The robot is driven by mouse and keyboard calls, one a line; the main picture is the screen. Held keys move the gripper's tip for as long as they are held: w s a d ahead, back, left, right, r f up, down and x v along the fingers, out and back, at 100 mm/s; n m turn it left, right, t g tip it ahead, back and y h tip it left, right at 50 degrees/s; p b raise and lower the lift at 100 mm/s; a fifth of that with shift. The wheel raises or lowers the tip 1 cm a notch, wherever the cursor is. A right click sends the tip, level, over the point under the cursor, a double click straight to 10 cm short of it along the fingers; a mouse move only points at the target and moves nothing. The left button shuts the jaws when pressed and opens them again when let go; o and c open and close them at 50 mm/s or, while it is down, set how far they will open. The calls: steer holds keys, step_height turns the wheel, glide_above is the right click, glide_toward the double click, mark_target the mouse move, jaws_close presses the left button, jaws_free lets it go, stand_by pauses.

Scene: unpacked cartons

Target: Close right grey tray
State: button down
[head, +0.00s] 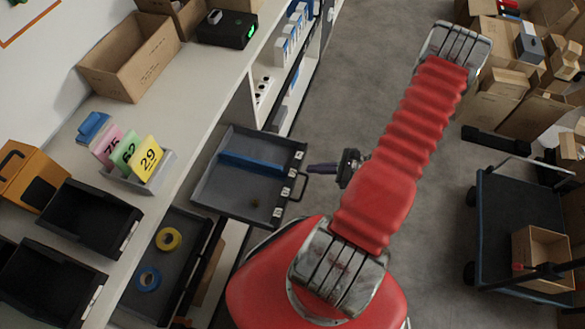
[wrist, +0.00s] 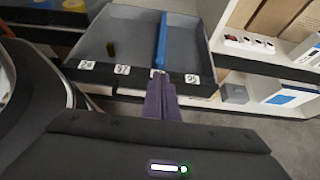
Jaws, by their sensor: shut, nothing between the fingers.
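The right grey tray (head: 230,195) is pulled out from under the white counter, with a blue divider (head: 252,164) and a small dark green item (head: 255,203) inside. White number labels and a dark handle (head: 303,187) are on its front. In the wrist view the tray (wrist: 125,32) lies ahead, its labelled front edge facing me. My gripper (head: 312,168) has purple fingers shut together with nothing between them. The fingertips (wrist: 158,78) point at the tray's front near the divider's end. I cannot tell whether they touch it. The fingers hide part of the front and handle.
Another grey tray (head: 192,222) with yellow and blue tape rolls is left of it. Black bins (head: 90,215), number cards and cartons stand on the counter (head: 185,125). A blue cart (head: 510,205) and stacked cartons are at right.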

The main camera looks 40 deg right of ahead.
mark_target(291, 172)
steer(key=shift+w+a, duration=0.1)
steer(key=x, duration=0.9)
steer(key=shift+w+a+f, duration=0.15)
steer(key=shift+w+f, duration=0.05)
steer(key=shift+w, duration=0.05)
